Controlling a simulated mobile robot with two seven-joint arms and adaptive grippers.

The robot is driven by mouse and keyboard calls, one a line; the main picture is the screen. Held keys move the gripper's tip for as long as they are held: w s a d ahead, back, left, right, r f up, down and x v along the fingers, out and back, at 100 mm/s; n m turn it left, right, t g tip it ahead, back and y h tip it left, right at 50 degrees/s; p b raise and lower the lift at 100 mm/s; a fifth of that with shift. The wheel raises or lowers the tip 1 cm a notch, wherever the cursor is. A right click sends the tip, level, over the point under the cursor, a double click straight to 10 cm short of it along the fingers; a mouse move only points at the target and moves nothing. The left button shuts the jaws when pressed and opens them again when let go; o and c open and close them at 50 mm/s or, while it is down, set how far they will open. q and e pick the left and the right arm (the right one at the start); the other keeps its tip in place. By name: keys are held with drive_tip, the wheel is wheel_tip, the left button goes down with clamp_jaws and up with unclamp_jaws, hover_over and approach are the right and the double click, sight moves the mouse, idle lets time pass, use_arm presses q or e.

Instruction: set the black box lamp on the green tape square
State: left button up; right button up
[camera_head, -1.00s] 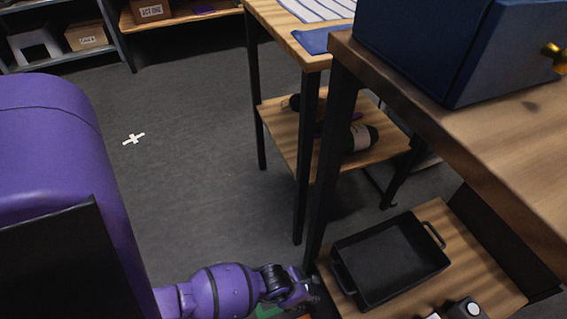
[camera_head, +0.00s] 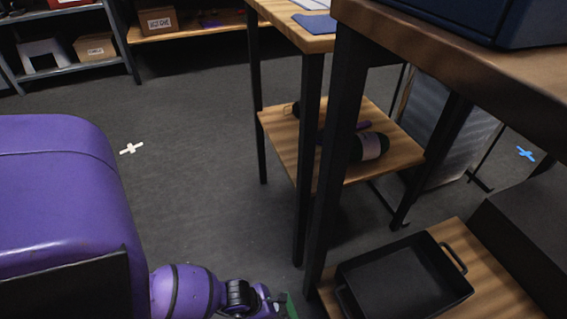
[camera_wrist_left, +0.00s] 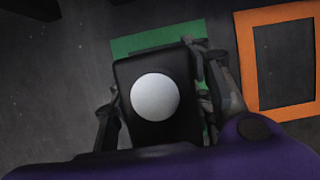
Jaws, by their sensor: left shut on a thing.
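The black box lamp (camera_wrist_left: 130,75), with a round white dome on its face, is between the fingers of my left gripper (camera_wrist_left: 152,95) in the left wrist view. The gripper is shut on it. The green tape square (camera_wrist_left: 150,40) lies on the dark floor behind the lamp, which covers much of it. Green shows above the lamp and along its right side. I cannot tell whether the lamp touches the floor. In the head view my left gripper (camera_head: 268,302) is at the bottom edge, with a bit of green beside it; the lamp cannot be made out there. My right gripper is out of view.
An orange tape square (camera_wrist_left: 243,65) lies right of the green one. In the head view, a wooden table (camera_head: 480,60) with a lower shelf holding a black tray (camera_head: 405,285) stands close right of my left arm. Open floor (camera_head: 200,170) lies ahead, with a white tape cross (camera_head: 131,148).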

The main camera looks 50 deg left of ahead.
use_arm(q)
drive_tip(key=shift+s+b+x, duration=0.2)
drive_tip(key=shift+b+x, duration=0.2)
drive_tip(key=shift+x, duration=0.65)
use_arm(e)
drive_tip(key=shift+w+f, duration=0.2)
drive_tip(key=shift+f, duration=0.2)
use_arm(q)
drive_tip(key=o, duration=1.6)
drive_tip(key=shift+f, duration=0.1)
drive_tip(key=p+v, duration=0.6)
drive_tip(key=v, duration=0.5)
drive_tip(key=shift+s, duration=0.25)
drive_tip(key=shift+s+a+r+p, duration=0.2)
drive_tip(key=shift+r+p, duration=0.1)
drive_tip(key=shift+r, duration=0.15)
drive_tip(key=shift+w, duration=0.1)
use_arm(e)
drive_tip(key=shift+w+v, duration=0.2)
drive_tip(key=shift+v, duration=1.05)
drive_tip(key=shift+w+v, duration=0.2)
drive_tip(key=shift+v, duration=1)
